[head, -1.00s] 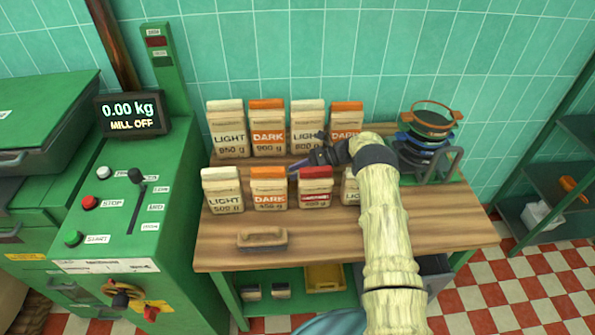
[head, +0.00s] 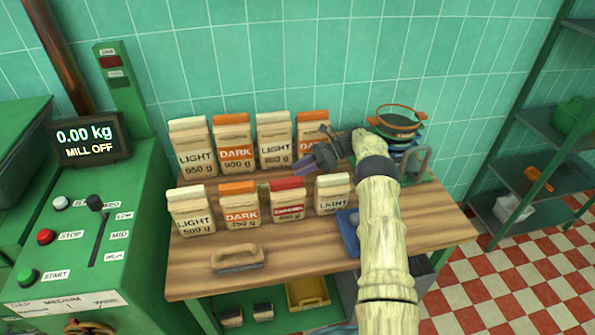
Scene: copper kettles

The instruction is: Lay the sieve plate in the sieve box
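I cannot make out the sieve box in this view. A stack of round sieves with orange, blue and dark rims (head: 400,125) stands in a rack at the right back of the wooden table; one of these may be the sieve plate, but I cannot tell. My gripper (head: 303,168) is above the table between the two rows of bags, pointing left, apart from the sieve stack. Its fingers are small and dark, and whether they are open is unclear. I see nothing held in it.
Two rows of LIGHT and DARK bags (head: 240,205) stand on the wooden table (head: 300,255). A brush-like block (head: 237,257) lies at the front left, a blue object (head: 348,230) near my arm. The green mill (head: 75,240) reads MILL OFF. A shelf (head: 515,180) stands right.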

